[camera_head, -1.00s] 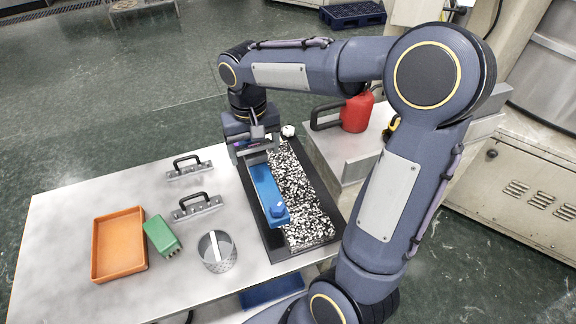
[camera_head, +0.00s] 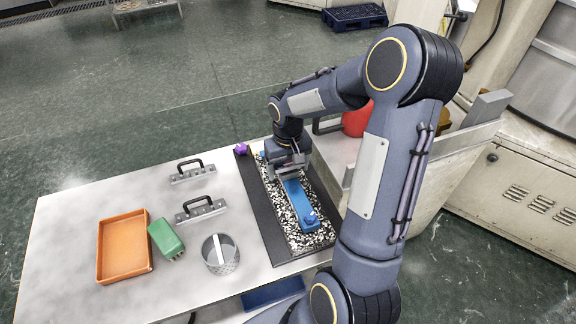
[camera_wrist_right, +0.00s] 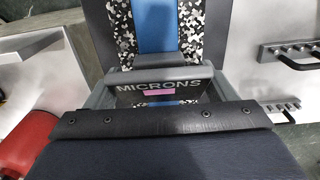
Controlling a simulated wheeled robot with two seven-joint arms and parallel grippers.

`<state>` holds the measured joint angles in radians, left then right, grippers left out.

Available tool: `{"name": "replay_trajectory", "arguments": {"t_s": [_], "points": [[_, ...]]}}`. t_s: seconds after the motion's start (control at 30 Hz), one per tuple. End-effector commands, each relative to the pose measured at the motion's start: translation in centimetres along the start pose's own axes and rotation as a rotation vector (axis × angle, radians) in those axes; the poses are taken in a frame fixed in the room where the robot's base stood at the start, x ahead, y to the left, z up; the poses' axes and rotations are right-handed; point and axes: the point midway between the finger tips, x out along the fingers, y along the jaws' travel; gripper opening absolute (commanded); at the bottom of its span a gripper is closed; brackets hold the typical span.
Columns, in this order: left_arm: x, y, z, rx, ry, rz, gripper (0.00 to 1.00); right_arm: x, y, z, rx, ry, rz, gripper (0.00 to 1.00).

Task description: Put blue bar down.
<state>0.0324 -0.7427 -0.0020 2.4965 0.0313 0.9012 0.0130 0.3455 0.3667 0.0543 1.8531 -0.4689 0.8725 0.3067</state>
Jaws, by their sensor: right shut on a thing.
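The blue bar (camera_head: 302,207) is long and flat with a round blue knob near its front end. It lies lengthwise over the black-and-white speckled slab (camera_head: 274,188), which is in a dark tray (camera_head: 262,222). Whether the bar touches the slab is hard to tell. My right gripper (camera_head: 291,174) is shut on the bar's far part. In the right wrist view, the bar (camera_wrist_right: 157,30) runs away from the gripper (camera_wrist_right: 158,78), with speckle on both sides. My left gripper is not in view.
Left of the tray on the pale table (camera_head: 75,215) are two black-handled metal blocks (camera_head: 192,171) (camera_head: 200,209), a metal mesh cup (camera_head: 220,255), a green brush-like block (camera_head: 166,238) and an orange tray (camera_head: 124,247). A purple knob (camera_head: 241,149) is by the dark tray's far corner. A red container (camera_head: 356,119) stands behind my arm.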

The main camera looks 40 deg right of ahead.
Motion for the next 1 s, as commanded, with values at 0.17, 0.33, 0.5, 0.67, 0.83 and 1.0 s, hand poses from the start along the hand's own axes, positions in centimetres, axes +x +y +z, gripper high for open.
{"name": "replay_trajectory", "arguments": {"t_s": [0.17,0.33,0.5,0.67,0.83,1.0], "points": [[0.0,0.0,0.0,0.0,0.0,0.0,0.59,-0.1,0.0,-0.1,0.001,0.002,0.0,0.37],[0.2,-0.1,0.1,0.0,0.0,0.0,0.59,0.3,0.0,0.0,0.001,0.0,0.0,0.8],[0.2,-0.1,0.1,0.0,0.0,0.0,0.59,0.2,0.0,0.0,0.001,0.0,0.0,0.99],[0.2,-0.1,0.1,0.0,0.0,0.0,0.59,0.2,0.0,0.0,0.001,0.0,0.0,0.99],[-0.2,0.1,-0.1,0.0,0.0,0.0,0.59,-0.4,0.0,0.0,0.001,0.0,0.0,0.99],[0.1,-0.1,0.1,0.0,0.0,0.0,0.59,-2.7,0.0,-0.1,0.002,0.007,0.0,0.99]]}}
